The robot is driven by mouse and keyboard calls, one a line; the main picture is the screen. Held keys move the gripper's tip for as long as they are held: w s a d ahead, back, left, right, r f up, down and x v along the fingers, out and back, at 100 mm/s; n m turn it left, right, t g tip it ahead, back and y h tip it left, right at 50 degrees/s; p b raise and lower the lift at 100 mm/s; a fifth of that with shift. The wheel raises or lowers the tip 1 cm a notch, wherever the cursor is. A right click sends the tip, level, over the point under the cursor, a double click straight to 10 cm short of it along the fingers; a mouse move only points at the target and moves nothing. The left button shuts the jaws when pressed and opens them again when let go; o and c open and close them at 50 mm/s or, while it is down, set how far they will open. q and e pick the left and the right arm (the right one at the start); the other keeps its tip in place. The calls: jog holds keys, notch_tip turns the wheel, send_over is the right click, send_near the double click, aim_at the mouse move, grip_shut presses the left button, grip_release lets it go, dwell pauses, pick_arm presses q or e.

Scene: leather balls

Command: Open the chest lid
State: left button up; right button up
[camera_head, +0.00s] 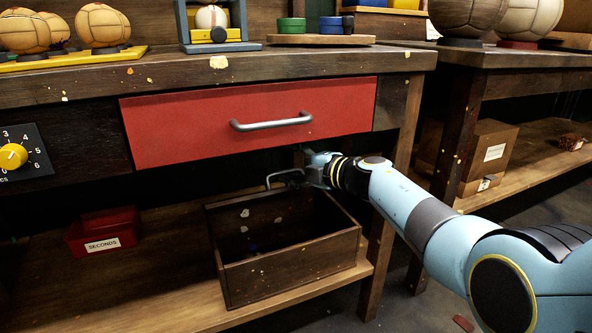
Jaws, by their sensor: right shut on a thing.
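The wooden chest (290,270) stands on the lower shelf under the workbench. Its top is open towards me and I see into its dark inside, where a small dark thing lies that I cannot make out. A thin metal handle (270,178) shows above the chest's back edge; the lid it belongs to is hard to tell apart from the dark wood. My right gripper (298,176) reaches in from the right and is shut on this handle, above the chest and below the red drawer. The fingertips are small and partly hidden. My left gripper is not in view.
The shut red drawer (250,118) with its bar handle (271,122) is close above my right gripper. A red bin (103,232) marked SECONDS stands left on the lower shelf (160,285). A cardboard box (490,150) stands on the right shelf. Leather balls (101,25) sit on the bench.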

jog(key=shift+o, duration=0.2)
jog(key=shift+w+a+r, duration=0.1)
jog(key=shift+w+r, duration=0.25)
jog(key=shift+w, duration=0.05)
jog(key=o, duration=1.1)
jog(key=shift+w+a+f, duration=0.15)
jog(key=shift+a+f, duration=0.05)
jog(key=shift+f, duration=0.25)
jog(key=shift+c, duration=1.9)
jog(key=shift+s+d+f, duration=0.2)
jog(key=shift+s+d, duration=0.25)
jog(key=shift+s, duration=0.05)
jog(key=shift+c, duration=1)
jog(key=v, duration=1.1)
jog(key=shift+w+r, duration=0.1)
jog(key=shift+r, duration=0.2)
jog(key=shift+c, duration=0.8)
